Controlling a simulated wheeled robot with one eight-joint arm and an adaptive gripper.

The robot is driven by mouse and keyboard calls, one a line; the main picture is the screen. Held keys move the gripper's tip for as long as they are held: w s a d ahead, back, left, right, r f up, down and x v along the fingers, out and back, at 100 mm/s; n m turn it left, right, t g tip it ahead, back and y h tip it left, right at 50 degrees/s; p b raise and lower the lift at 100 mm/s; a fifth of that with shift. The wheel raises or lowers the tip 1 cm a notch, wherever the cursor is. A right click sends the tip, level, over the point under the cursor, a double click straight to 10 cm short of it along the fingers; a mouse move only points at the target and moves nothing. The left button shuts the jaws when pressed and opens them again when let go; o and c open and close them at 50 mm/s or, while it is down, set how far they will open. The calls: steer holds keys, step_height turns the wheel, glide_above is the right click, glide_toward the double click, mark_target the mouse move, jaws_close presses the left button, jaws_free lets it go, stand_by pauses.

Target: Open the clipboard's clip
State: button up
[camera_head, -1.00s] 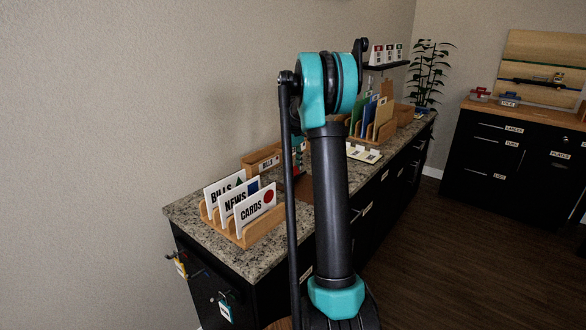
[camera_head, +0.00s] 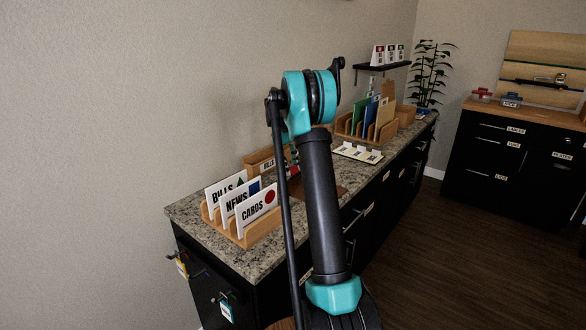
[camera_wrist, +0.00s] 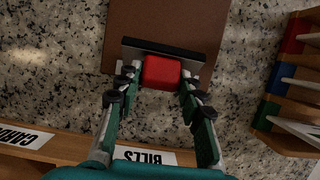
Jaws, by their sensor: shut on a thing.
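The clipboard is a brown board (camera_wrist: 185,18) lying on the granite counter in the wrist view. A dark clip bar (camera_wrist: 135,46) crosses its near end, with a red block-shaped tab (camera_wrist: 161,68) at the bar's middle. My gripper (camera_wrist: 156,86) has one finger on each side of the red tab and is shut on it. Whether the clip is raised at all is hard to tell from above. In the head view a part of the board (camera_head: 328,191) shows beside my arm, which hides most of the clip and gripper.
A wooden BILLS box (camera_wrist: 80,148) stands close along the near side, below my fingers. A wooden rack with coloured dividers (camera_wrist: 300,88) stands to the right. A card sorter (camera_head: 243,232) is at the counter's front end. Bare granite (camera_wrist: 50,60) lies left of the clipboard.

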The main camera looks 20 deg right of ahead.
steer(key=shift+w+a+f+g+h, duration=0.2)
steer(key=shift+w+g+h, duration=0.3)
steer(key=shift+g, duration=0.4)
steer(key=shift+s+a, duration=0.1)
steer(key=o, duration=1.2)
steer(key=shift+c, duration=0.2)
steer(key=shift+r, duration=0.1)
steer(key=v, duration=1.2)
steer(key=shift+a, duration=0.15)
